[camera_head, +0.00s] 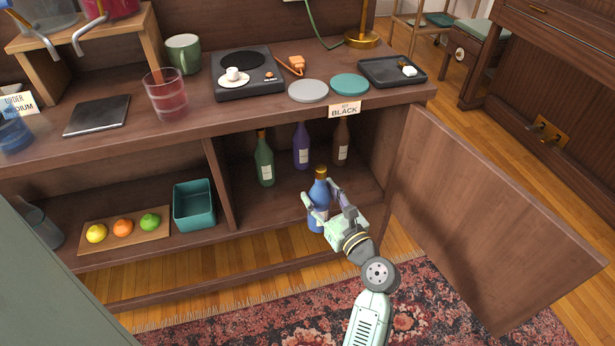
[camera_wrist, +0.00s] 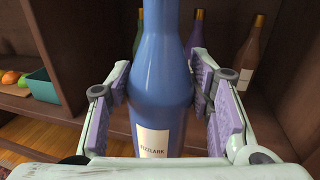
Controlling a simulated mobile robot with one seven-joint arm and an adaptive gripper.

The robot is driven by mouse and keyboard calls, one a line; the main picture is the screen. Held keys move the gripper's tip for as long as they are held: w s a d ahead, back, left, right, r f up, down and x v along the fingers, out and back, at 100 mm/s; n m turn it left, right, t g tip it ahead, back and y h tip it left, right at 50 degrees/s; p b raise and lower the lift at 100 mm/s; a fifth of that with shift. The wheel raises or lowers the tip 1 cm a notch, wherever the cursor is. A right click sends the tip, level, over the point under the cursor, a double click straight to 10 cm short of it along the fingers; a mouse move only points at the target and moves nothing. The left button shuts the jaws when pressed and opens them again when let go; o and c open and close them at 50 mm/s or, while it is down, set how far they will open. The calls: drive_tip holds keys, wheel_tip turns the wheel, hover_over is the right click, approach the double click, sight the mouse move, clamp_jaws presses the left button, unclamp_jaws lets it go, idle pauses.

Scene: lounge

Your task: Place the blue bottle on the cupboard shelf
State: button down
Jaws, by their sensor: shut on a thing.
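The blue bottle (camera_head: 319,191) is upright, with a gold cap and a pale label, at the front edge of the cupboard's right compartment. My gripper (camera_head: 329,207) is shut on its body. In the wrist view the blue bottle (camera_wrist: 163,75) stands between the two purple finger pads of my gripper (camera_wrist: 163,105). The cupboard shelf (camera_head: 285,205) is the floor of the open right compartment.
A green bottle (camera_head: 265,162), a purple bottle (camera_head: 301,148) and a brown bottle (camera_head: 341,143) stand further back on the shelf. The open cupboard door (camera_head: 480,215) is at the right. A divider (camera_head: 219,185) bounds the compartment's left, with a teal bin (camera_head: 194,206) beyond.

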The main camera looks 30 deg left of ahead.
drive_tip(key=w+a+f, duration=0.2)
drive_tip(key=a, duration=0.5)
drive_tip(key=w+a+f, duration=0.2)
drive_tip(key=w+a, duration=0.1)
drive_tip(key=a, duration=0.4)
drive_tip(key=shift+w+a+f, duration=0.3)
drive_tip(key=shift+f, duration=0.15)
drive_tip(key=c, duration=0.8)
unclamp_jaws()
drive_tip(key=shift+f, duration=0.1)
drive_tip(key=v, duration=1.2)
drive_tip(key=shift+b, duration=0.4)
